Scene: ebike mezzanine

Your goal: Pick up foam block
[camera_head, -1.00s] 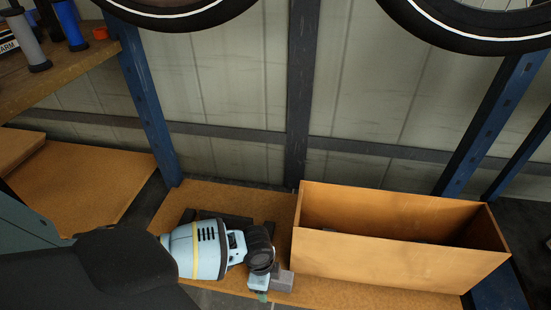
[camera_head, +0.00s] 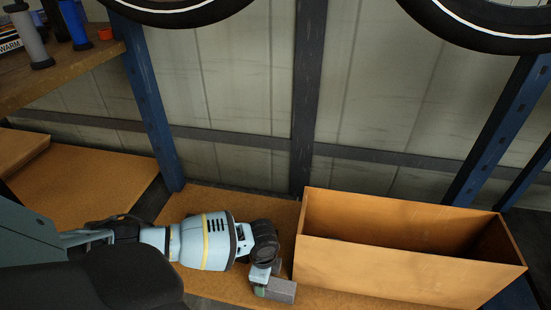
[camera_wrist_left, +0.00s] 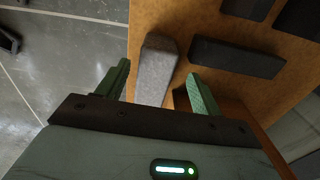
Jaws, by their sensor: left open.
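A light grey foam block (camera_wrist_left: 156,72) lies on the brown shelf board (camera_wrist_left: 180,18) in the left wrist view. My left gripper (camera_wrist_left: 159,70) is open, with one green finger on each side of the block; I cannot tell whether either finger touches it. In the head view the grey block (camera_head: 281,291) shows beside the left gripper (camera_head: 268,288), near the board's front edge, partly hidden by the gripper. My right gripper is not in view.
An open brown box (camera_head: 400,272) stands just right of the left gripper. Several dark blocks, one near the grey block (camera_wrist_left: 237,57), lie on the board. Blue rack posts (camera_head: 150,115) and a wall stand behind; tires (camera_head: 180,14) hang above.

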